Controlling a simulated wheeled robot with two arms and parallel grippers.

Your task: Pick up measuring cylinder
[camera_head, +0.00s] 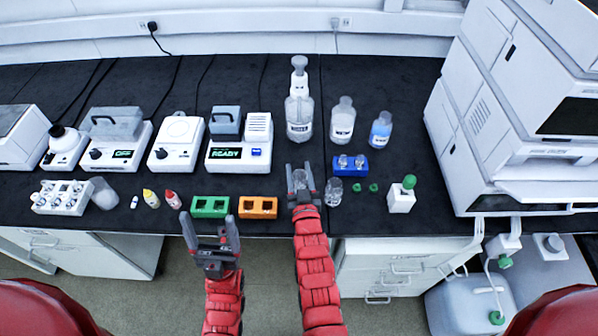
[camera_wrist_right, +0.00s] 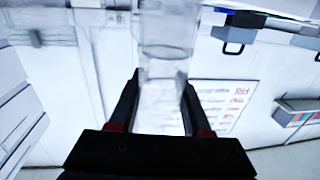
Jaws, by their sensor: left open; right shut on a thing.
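My right gripper (camera_head: 300,177) is shut on a clear glass vessel, which I take to be the measuring cylinder (camera_head: 299,181), over the front part of the black bench. In the right wrist view the clear cylinder (camera_wrist_right: 165,50) stands between the two dark fingers, its wall see-through and its markings not readable. Whether its base touches the bench cannot be told. My left gripper (camera_head: 210,224) is open and empty at the front edge of the bench, in front of the green rack.
A green rack (camera_head: 210,200) and an orange rack (camera_head: 240,214) lie left of the right gripper. A small glass beaker (camera_head: 334,196) stands close on its right, near a blue vial rack (camera_head: 351,174). Bottles (camera_head: 300,130) stand behind; white instruments (camera_head: 470,160) fill the right side.

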